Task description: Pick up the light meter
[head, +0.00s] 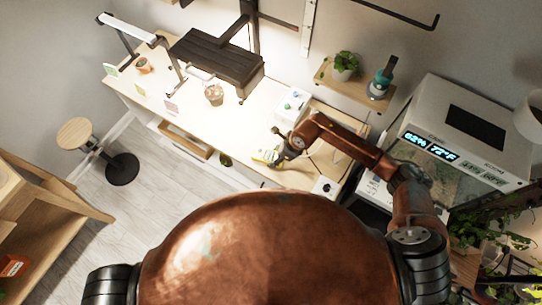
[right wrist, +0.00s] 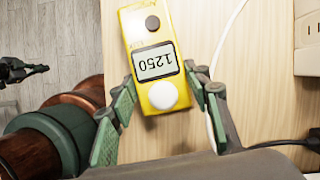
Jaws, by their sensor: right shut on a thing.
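In the head view the light meter (head: 264,156) is a small yellow patch by my right gripper (head: 275,155), over the front part of the bench. I cannot tell whether it touches the bench top. A dark jointed shape at the left edge of the right wrist view looks like my left gripper (right wrist: 22,70); its fingers are unclear.
A white cable (right wrist: 222,50) runs right of the light meter. A white cabinet (head: 455,120) stands at right. A stool (head: 75,133) stands left.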

